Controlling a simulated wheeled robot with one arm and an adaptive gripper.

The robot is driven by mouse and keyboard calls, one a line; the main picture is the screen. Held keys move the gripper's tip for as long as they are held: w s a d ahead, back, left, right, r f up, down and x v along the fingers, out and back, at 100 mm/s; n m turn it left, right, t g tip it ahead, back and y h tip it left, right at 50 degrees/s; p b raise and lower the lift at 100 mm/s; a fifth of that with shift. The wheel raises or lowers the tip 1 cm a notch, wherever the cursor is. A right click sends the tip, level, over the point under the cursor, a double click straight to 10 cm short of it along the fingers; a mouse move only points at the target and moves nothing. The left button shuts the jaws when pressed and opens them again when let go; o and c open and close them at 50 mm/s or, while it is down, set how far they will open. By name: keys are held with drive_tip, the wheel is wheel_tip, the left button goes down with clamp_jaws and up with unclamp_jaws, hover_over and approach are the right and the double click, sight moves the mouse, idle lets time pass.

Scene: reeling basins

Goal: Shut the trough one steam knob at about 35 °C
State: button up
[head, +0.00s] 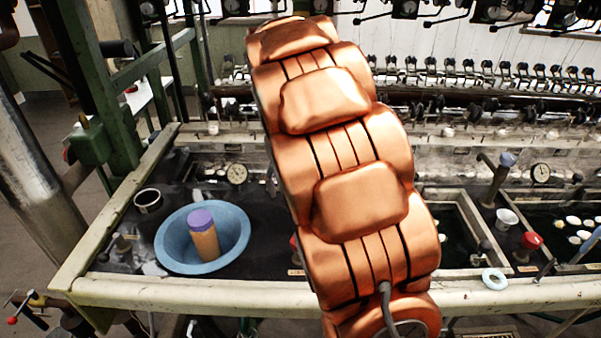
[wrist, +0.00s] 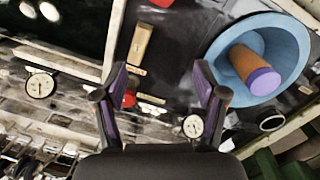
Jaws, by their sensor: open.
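A red knob (wrist: 129,98) shows in the wrist view, partly hidden behind my gripper's left finger. Another red part (wrist: 161,3) is cut by the top edge. In the head view a sliver of red (head: 293,241) shows at the left side of my arm, which hides the rest. A round dial (head: 236,173) is on the back wall left of my arm; it also shows in the wrist view (wrist: 193,127). Its reading is too small to tell. My gripper (wrist: 160,76) is open and empty, fingers apart above the bench. It is hidden in the head view.
A blue basin (head: 174,262) holds a brown cylinder with a purple top (head: 203,232), beside a dark cup (head: 148,201). At right are a second dial (head: 541,173), a red knob (head: 531,240), a white cup (head: 507,219) and a pale ring (head: 494,279). A green post stands at left.

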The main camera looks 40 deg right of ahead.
drive_tip(key=shift+n+t, duration=0.3)
drive_tip(key=w+d+f, duration=0.1)
drive_tip(key=w+d, duration=0.3)
drive_tip(key=w+d+f+p, duration=0.1)
drive_tip(key=w+d, duration=0.3)
drive_tip(key=w+d+f+p, duration=0.1)
drive_tip(key=w+d, duration=0.3)
drive_tip(key=shift+f, duration=0.25)
drive_tip(key=shift+w+d+f, duration=0.2)
drive_tip(key=shift+d+f, duration=0.05)
drive_tip(key=shift+d, duration=0.1)
drive_tip(key=shift+f+p, duration=1.5)
drive_tip(key=shift+f, duration=2.35)
drive_tip(key=c, duration=1.1)
